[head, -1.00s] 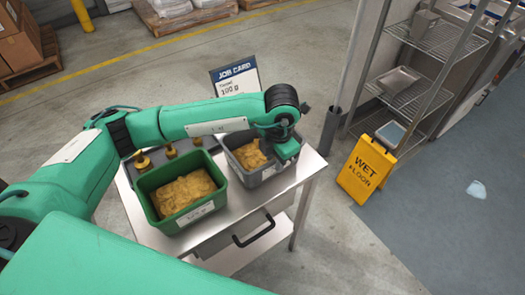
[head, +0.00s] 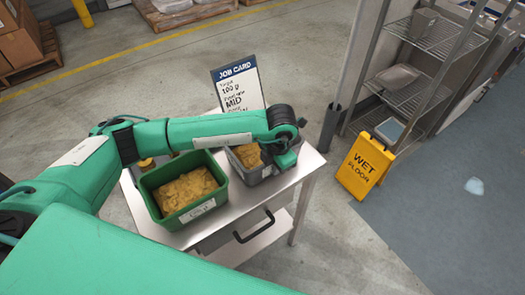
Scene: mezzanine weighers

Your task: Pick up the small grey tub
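The small grey tub (head: 240,168) stands on the steel table and holds yellow-brown crumbly contents. It has a pale label on its front. My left gripper (head: 286,160) is at the tub's right side, and my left forearm hides the tub's back part. The fingertips are hidden or too small to make out, so I cannot tell whether they are open or touch the tub. My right gripper is not in view.
A larger green tub (head: 158,179) with similar contents stands to the left of the grey tub. A job card (head: 237,87) stands behind. The steel table (head: 303,162) has bare surface at the right. A yellow wet-floor sign (head: 362,168) stands on the floor.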

